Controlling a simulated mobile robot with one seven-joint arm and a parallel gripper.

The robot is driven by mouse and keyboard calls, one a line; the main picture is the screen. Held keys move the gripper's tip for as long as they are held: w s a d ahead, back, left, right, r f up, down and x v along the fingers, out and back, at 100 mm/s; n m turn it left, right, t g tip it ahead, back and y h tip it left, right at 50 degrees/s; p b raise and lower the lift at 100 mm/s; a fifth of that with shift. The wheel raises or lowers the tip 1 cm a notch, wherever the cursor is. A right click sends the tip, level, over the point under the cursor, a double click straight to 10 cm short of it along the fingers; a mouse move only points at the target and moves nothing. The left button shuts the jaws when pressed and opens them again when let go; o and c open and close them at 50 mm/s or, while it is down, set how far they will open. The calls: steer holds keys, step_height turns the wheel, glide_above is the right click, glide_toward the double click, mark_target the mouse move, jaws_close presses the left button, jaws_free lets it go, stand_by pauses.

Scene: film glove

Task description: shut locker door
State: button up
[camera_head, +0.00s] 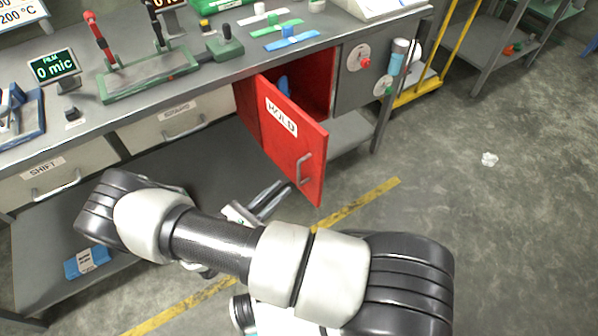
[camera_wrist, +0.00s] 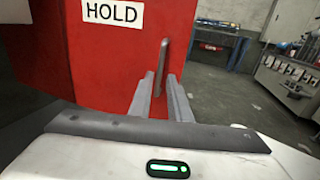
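The red locker door (camera_head: 290,140), labelled HOLD, stands swung open from the red locker (camera_head: 312,85) under the bench. Its metal handle (camera_head: 304,168) is near the door's free edge. In the wrist view, the door (camera_wrist: 100,55) fills the left side and the handle (camera_wrist: 162,62) stands upright ahead of the fingertips. My gripper (camera_head: 283,190) is close to the lower part of the door, just left of the handle. In the wrist view, my gripper (camera_wrist: 162,80) has its fingers apart with a gap between them, in line with the handle. Contact cannot be told. A blue item (camera_head: 284,84) shows inside the locker.
The grey workbench (camera_head: 225,68) has drawers labelled SHIFT (camera_head: 50,175) and another drawer (camera_head: 178,125) left of the locker. A lower shelf (camera_head: 180,165) holds a blue item (camera_head: 86,262). Open floor (camera_head: 450,190) lies to the right, with a crumpled white scrap (camera_head: 489,159).

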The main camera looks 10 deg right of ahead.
mark_target(298, 174)
steer(key=x, duration=0.9)
jaws_close()
